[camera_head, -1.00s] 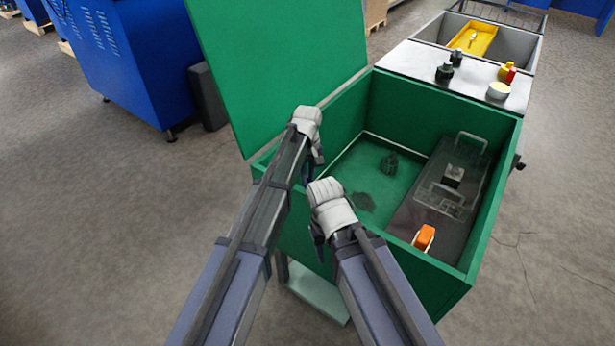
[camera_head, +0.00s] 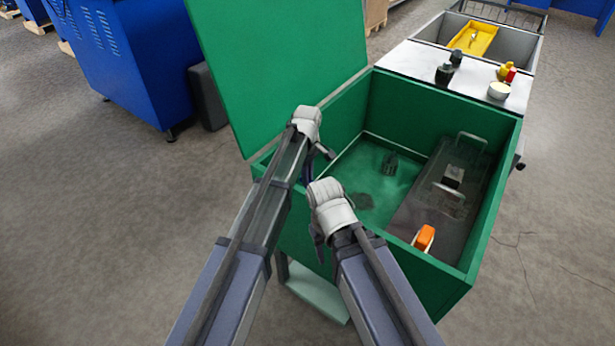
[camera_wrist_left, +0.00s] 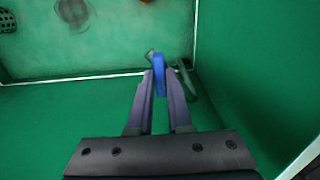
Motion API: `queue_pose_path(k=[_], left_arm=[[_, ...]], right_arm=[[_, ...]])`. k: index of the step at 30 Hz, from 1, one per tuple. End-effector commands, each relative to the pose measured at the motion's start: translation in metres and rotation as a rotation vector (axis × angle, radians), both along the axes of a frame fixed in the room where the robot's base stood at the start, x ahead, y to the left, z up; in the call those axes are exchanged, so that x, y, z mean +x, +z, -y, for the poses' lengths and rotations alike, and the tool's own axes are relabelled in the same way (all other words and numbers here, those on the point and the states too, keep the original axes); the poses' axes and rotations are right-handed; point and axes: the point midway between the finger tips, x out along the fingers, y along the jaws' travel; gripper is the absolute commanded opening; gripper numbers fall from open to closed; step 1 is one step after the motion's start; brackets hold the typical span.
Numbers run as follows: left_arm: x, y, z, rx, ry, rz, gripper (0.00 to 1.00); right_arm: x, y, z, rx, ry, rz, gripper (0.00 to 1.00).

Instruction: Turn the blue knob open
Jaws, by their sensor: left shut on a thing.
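The blue knob (camera_wrist_left: 159,72) shows in the left wrist view, on a dark green fitting (camera_wrist_left: 186,82) by the green wall. My left gripper (camera_wrist_left: 160,82) is shut on the blue knob, with a finger on each side of it. In the head view my left gripper (camera_head: 308,172) is at the left inner side of the green box (camera_head: 485,112), mostly hidden by its own wrist. The knob is not clear there. My right gripper (camera_head: 318,246) hangs by the box's near left edge, and its finger opening is hidden.
The raised green lid (camera_head: 280,60) stands behind my left arm. Inside the box are an orange block (camera_head: 424,237), a dark object (camera_head: 389,164) and a grey panel with handles (camera_head: 474,140). A grey-topped surface (camera_head: 430,68) with small containers adjoins the box.

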Motion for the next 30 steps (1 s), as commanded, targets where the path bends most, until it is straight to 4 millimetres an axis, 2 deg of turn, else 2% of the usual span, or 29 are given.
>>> queue_pose_path(k=[10, 11, 18, 30], left_arm=[[0.0, 0.0, -0.0001, 0.0, 0.004, 0.0, 0.0], [0.0, 0.0, -0.0001, 0.0, 0.004, 0.0, 0.21], [0.0001, 0.0, -0.0001, 0.0, 0.003, 0.0, 0.47], [0.0, 0.005, 0.0, 0.0, 0.002, 0.0, 0.47]], right_arm=[[0.0, 0.0, 0.0, 0.0, 0.0, 0.0, 0.5], [0.0, 0.0, 0.0, 0.0, 0.0, 0.0, 0.5], [0.0, 0.0, 0.0, 0.0, 0.0, 0.0, 0.5], [0.0, 0.005, 0.0, 0.0, 0.0, 0.0, 0.5]])
